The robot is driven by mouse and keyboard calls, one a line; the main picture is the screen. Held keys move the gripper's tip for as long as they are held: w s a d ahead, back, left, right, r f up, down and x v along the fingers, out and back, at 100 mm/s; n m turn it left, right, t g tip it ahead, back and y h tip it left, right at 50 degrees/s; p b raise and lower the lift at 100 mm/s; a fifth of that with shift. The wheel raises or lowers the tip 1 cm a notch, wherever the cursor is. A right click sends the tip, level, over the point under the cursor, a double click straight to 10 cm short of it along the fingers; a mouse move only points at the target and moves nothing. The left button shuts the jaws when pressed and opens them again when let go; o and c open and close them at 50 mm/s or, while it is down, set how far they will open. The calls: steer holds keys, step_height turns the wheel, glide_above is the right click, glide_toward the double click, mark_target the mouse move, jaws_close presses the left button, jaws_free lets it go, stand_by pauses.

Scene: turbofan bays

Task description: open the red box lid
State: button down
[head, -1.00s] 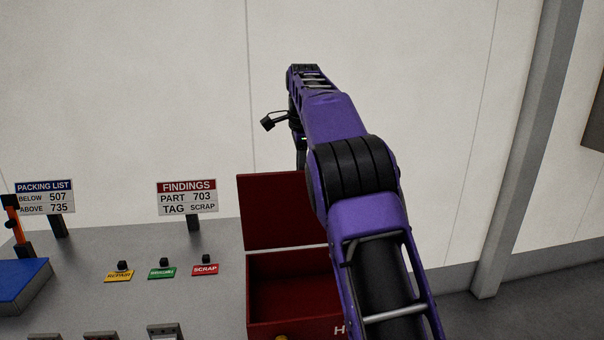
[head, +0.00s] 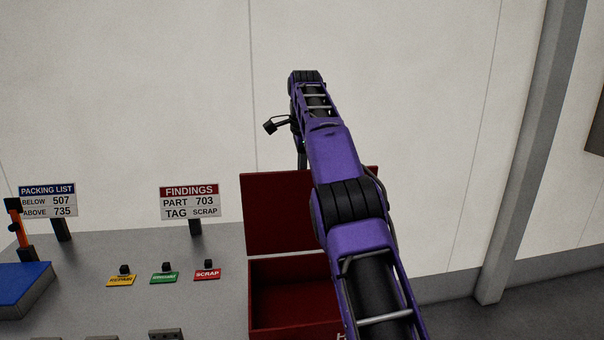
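The red box (head: 290,263) stands on the grey bench at the lower middle of the head view, its inside visible and dark red. Its red lid (head: 278,215) stands upright at the back of the box, swung open. My purple and black arm crosses in front of the right part of both box and lid. The end of my arm is above and behind the lid's top edge in the picture. My gripper's fingers are hidden or too small to make out, so I cannot tell whether they touch the lid.
On the bench left of the box are a yellow repair tag (head: 121,280), a green tag (head: 164,278) and a red scrap tag (head: 208,274). Behind them stand a findings sign (head: 190,202) and a packing list sign (head: 48,200). A blue box (head: 22,285) is at far left.

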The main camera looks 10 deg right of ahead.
steer(key=shift+f, duration=0.1)
steer(key=c, duration=0.8)
jaws_free()
steer(key=shift+c, duration=0.2)
steer(key=shift+s, duration=0.1)
